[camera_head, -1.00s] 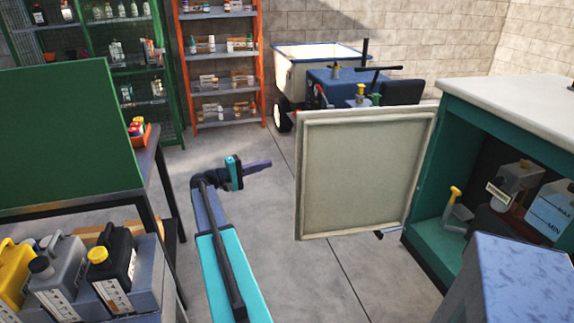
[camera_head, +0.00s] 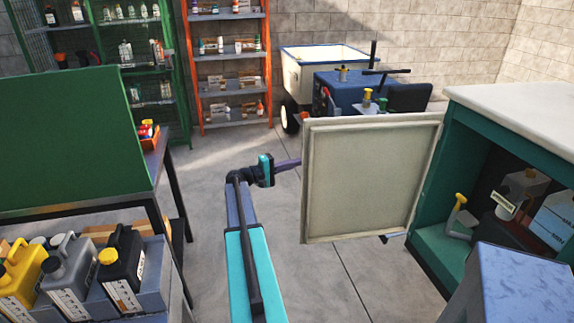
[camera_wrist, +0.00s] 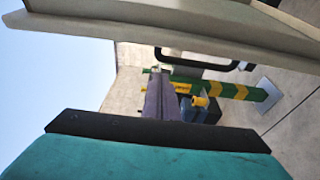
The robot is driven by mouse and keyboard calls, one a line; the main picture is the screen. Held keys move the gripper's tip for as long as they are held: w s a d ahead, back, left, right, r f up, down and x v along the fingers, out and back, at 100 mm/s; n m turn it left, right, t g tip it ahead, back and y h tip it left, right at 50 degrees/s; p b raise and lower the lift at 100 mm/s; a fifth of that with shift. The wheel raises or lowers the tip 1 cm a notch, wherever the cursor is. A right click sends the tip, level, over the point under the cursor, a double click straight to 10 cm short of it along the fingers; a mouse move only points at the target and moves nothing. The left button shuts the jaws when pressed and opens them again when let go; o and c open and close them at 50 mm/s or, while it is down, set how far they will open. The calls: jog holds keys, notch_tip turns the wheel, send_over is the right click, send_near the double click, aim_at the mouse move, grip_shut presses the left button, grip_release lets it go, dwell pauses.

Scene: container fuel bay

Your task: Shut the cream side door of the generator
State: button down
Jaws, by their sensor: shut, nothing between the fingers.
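The cream side door (camera_head: 372,178) of the teal generator housing (camera_head: 424,190) stands wide open in the head view, hinged on its right edge at the cabinet opening. My gripper (camera_head: 290,163) is just left of the door's free edge, its purple fingers pointing right and the tips partly at or behind that edge. In the wrist view the shut purple fingers (camera_wrist: 161,97) show with nothing between them. The pale door panel (camera_wrist: 190,25) crosses the top of that view, close to the fingers. I cannot tell whether they touch it.
Inside the generator are a yellow-capped filler (camera_head: 460,212) and containers. A blue machine (camera_head: 345,88) and a cream cart stand behind the door. A bench with jerrycans (camera_head: 70,268) is at left. A green and yellow post (camera_wrist: 230,90) shows in the wrist view. Floor between is clear.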

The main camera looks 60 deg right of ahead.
jog(key=shift+s+a+p, duration=0.35)
jog(key=shift+s+a, duration=0.2)
jog(key=shift+a, duration=0.35)
jog(key=shift+s+a+p, duration=0.35)
jog(key=shift+s+a, duration=0.15)
jog(key=shift+a, duration=0.35)
jog(key=shift+a, duration=0.15)
